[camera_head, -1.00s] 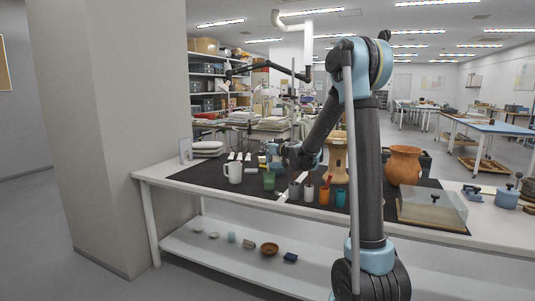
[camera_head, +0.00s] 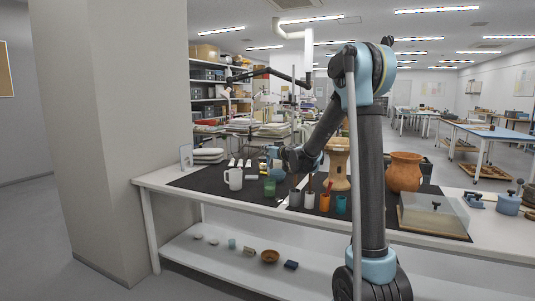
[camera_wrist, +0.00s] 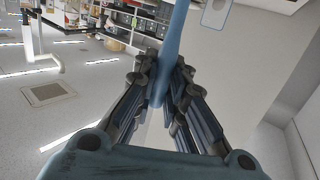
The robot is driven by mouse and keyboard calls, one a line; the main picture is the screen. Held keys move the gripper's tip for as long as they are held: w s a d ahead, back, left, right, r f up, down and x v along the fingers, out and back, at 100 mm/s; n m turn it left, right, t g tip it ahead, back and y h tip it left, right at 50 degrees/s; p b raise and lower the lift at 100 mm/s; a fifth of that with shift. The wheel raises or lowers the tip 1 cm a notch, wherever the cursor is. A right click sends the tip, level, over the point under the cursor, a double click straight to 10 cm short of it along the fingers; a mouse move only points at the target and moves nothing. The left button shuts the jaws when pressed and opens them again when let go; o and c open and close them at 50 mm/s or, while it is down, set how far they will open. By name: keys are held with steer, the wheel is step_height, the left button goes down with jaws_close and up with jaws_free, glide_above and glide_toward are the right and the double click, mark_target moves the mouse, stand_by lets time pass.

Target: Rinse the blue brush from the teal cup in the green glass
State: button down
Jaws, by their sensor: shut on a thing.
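My gripper (camera_head: 276,153) is over the black mat, a little above and close to the green glass (camera_head: 269,187). In the wrist view my gripper (camera_wrist: 160,85) is shut on the blue brush (camera_wrist: 171,42), whose blue handle runs up between the fingers. The brush's tip is hidden there, and the head view is too small to tell if it is inside the glass. The teal cup (camera_head: 341,204) stands at the right end of a row of cups.
A white mug (camera_head: 234,179) stands left of the glass. Grey (camera_head: 295,198), white (camera_head: 309,200) and orange (camera_head: 324,202) cups stand between glass and teal cup. A tall clay piece (camera_head: 339,165) and a terracotta vase (camera_head: 404,172) stand behind and right.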

stand_by(0.4)
steer(key=shift+r, duration=1.5)
steer(key=shift+d, duration=0.1)
